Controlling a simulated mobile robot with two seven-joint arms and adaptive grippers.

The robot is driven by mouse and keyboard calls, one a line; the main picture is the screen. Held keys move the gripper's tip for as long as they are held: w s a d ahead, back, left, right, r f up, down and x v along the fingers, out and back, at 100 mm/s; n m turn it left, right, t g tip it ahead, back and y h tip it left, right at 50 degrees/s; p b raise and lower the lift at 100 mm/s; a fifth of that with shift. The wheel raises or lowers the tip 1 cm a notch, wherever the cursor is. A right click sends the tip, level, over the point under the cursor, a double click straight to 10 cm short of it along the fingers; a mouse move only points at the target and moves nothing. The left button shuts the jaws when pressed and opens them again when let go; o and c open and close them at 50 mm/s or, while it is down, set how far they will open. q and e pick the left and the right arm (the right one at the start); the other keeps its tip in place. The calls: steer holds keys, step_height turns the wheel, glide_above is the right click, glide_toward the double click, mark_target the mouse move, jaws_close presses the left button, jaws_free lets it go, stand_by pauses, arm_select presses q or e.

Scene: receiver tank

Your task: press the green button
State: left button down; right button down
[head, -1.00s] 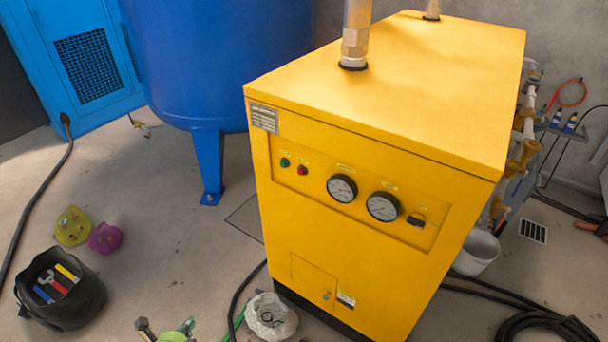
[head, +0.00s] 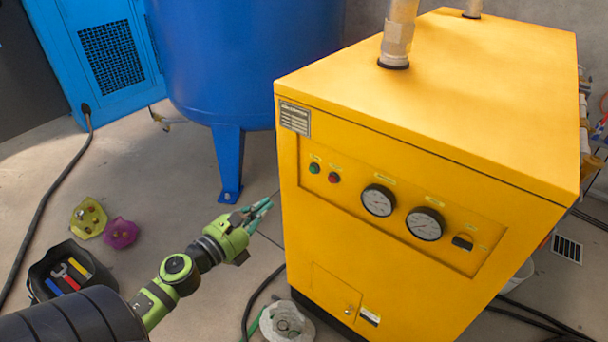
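The green button (head: 314,168) is a small round button at the left end of the front panel on the yellow machine (head: 400,150). A red button (head: 334,178) sits just right of it. My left gripper (head: 262,212) is in front of the machine's left side, lower and to the left of the green button and clear of it. Its fingers point up and right and look close together, with nothing visible between them; whether they are fully shut is not clear. My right gripper is not in view.
Two round gauges (head: 378,200) and a black switch (head: 463,241) share the panel. A blue tank (head: 245,60) stands behind left.

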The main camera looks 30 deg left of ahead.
mark_target(309, 168)
arm_select(q)
steer(key=w+p, duration=0.1)
steer(key=w, duration=0.8)
steer(key=w+d+p, duration=0.1)
steer(key=w, duration=0.3)
steer(key=shift+w+p, duration=0.3)
steer(key=shift+w, duration=0.2)
steer(key=shift+w, duration=0.45)
steer(key=shift+w+r+b, duration=0.15)
steer(key=shift+w+b, duration=0.05)
steer(key=shift+b, duration=0.15)
steer(key=shift+r, duration=0.25)
